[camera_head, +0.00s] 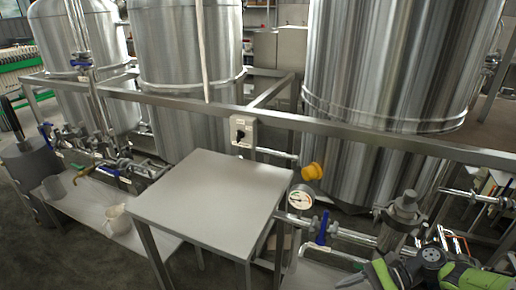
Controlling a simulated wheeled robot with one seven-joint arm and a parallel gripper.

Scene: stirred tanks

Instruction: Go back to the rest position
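Large steel tanks (385,60) stand behind the rail. Valves with blue handles (321,228), a pressure gauge (300,198) and a yellow knob (312,171) are right of the table. A low shelf (90,205) is left.

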